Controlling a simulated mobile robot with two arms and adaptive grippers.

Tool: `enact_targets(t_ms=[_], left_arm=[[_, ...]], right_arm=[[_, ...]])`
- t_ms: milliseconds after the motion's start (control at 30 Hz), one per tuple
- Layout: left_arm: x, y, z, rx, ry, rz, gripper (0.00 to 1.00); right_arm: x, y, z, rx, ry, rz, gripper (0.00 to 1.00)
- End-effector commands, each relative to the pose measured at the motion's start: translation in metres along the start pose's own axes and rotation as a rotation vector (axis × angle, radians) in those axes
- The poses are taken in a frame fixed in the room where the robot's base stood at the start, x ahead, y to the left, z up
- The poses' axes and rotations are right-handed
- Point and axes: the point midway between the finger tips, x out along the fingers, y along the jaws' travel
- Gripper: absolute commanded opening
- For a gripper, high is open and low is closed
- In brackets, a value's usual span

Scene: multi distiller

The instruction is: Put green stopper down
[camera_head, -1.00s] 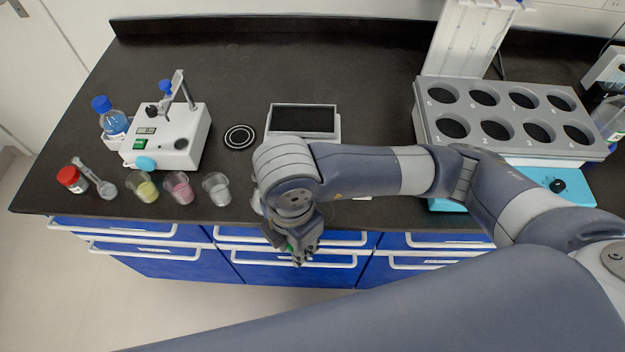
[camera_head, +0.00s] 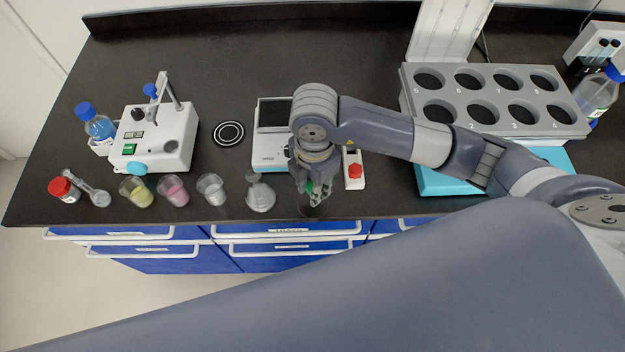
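The green stopper (camera_head: 309,187) shows as a small patch of green between the fingers of my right gripper (camera_head: 311,195); the fingers hide most of it. My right gripper points down at the front of the black bench (camera_head: 225,185), shut on the stopper. A clear round glass piece (camera_head: 314,211) lies under or just behind the fingertips, partly hidden; I cannot tell whether they touch it. A clear conical flask (camera_head: 260,196) stands just left of the gripper. My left gripper is not in view.
A balance (camera_head: 270,152) and a red-and-white device (camera_head: 354,172) are behind and beside the gripper. A grey rack with round holes (camera_head: 500,122) stands at right.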

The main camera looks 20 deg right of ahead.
Motion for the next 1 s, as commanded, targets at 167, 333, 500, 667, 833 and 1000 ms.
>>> enact_targets(t_ms=[167, 333, 500, 667, 833, 1000], left_arm=[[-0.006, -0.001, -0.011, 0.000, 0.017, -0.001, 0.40], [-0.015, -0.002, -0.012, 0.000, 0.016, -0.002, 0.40], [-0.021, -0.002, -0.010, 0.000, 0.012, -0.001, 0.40], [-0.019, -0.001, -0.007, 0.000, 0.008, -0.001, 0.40], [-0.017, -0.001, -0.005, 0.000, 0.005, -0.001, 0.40], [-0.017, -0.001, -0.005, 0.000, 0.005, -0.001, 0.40]], right_arm=[[0.001, 0.017, 0.010, 0.000, 0.000, -0.001, 0.15], [0.017, 0.017, 0.011, 0.000, 0.001, -0.006, 0.15], [0.036, 0.017, 0.011, -0.001, 0.001, -0.003, 0.15], [0.038, 0.018, 0.011, -0.001, 0.001, 0.000, 0.15], [0.041, 0.018, 0.010, -0.001, 0.001, -0.001, 0.15], [0.040, 0.018, 0.010, -0.001, 0.001, 0.000, 0.43]])
